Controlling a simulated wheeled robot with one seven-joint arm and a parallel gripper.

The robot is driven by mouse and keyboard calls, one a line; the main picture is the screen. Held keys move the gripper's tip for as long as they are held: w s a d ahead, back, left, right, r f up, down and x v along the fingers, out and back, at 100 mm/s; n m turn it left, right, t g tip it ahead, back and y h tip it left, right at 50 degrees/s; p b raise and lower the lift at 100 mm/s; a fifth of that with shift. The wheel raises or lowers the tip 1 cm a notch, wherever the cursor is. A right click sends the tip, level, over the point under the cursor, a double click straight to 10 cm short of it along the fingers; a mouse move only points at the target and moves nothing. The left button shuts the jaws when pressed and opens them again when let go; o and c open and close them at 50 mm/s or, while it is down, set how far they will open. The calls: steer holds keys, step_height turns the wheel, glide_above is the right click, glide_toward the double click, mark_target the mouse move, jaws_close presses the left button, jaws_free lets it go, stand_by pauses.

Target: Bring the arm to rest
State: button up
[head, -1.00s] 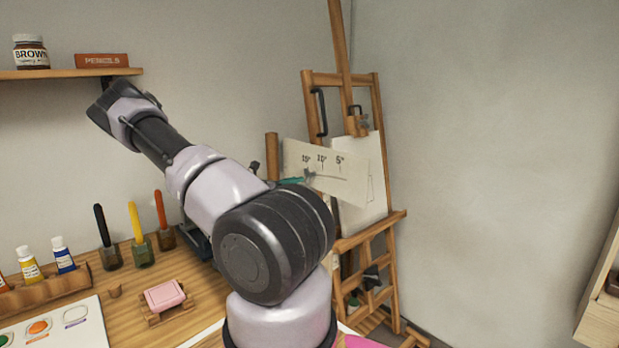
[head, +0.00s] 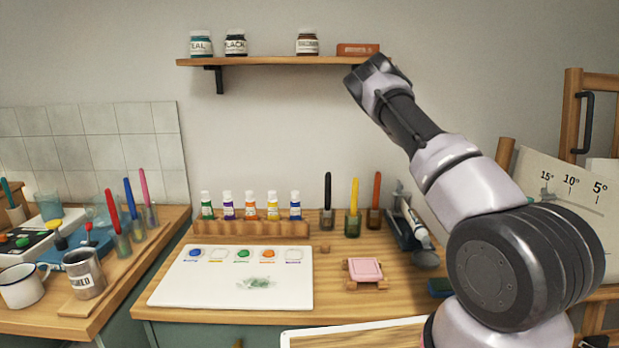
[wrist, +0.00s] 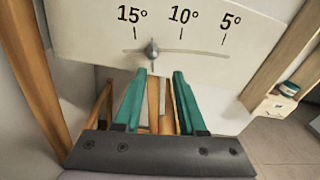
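My arm rises from the lower right of the head view and bends at its elbow in front of the shelf's right end. My gripper is not visible in the head view. In the wrist view its two teal fingers (wrist: 158,85) stand apart with a gap between them. Nothing is held between them; wooden parts show behind the gap. Just beyond the fingertips is a pale board with 15°, 10° and 5° marks (wrist: 185,45) and a small grey pointer knob (wrist: 152,48). I cannot tell whether the fingers touch the board.
The desk (head: 345,300) holds a palette board (head: 170,285), a paint tube rack (head: 250,230), a pink soap (head: 364,270) and several upright brushes. A shelf (head: 280,61) with jars hangs above. A wooden easel (head: 571,110) stands at right. Mugs and tools crowd the left table.

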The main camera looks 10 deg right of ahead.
steer(key=s+a+r+m+t+y, duration=0.3)
steer(key=s+a+r+m+y, duration=0.2)
steer(key=a, duration=1)
steer(key=s+a+r+m+t+y, duration=0.3)
steer(key=s+a+r+m+y, duration=0.2)
steer(key=a+r+m+y, duration=0.3)
steer(key=s+a+r+m+t+y, duration=0.3)
steer(key=s+a+r+m+y, duration=0.3)
steer(key=a, duration=1.5)
step_height(320, 180, up, 8)
steer(key=m, duration=0.3)
steer(key=shift+a+f+t, duration=0.25)
steer(key=shift+a+t, duration=0.15)
steer(key=shift+w, duration=0.1)
